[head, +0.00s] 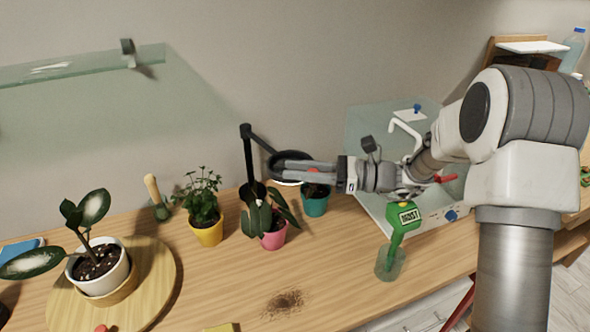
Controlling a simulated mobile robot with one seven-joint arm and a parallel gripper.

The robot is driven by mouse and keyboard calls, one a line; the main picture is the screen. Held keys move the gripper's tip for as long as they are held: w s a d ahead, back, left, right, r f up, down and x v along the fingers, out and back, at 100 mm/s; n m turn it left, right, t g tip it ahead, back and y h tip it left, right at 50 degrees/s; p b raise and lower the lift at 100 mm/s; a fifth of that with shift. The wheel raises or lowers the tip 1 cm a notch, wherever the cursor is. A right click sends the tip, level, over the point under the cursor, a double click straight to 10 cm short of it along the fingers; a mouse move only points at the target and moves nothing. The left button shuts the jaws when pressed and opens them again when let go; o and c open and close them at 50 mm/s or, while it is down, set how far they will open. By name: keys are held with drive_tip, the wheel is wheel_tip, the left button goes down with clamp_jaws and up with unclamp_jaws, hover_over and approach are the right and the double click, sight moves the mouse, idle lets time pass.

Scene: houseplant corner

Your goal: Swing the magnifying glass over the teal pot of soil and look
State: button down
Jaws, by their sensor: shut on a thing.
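The magnifying glass has a black upright post (247,155) with a short arm leading to a dark round lens head (293,155). My gripper (282,171) reaches in from the right, and its fingers are shut on the rim of the lens head, covering part of it. The teal pot (316,207) with dark soil stands just below and to the right of the lens head, partly behind my gripper. From this angle I cannot tell whether the lens is directly over the soil.
A pink pot (273,238) with a drooping plant and a yellow pot (208,234) stand left of the teal pot. A green moisture meter (402,228) stands in a clear cup (390,264). A white-potted plant (99,270) sits on a round board (150,300). Spilled soil (284,303) lies in front.

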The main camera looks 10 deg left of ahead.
drive_tip(key=c, duration=0.7)
unclamp_jaws()
drive_tip(key=shift+r, duration=0.1)
drive_tip(key=shift+o, duration=0.2)
drive_tip(key=d, duration=0.7)
drive_tip(key=shift+d, duration=0.2)
drive_tip(key=shift+w, duration=0.1)
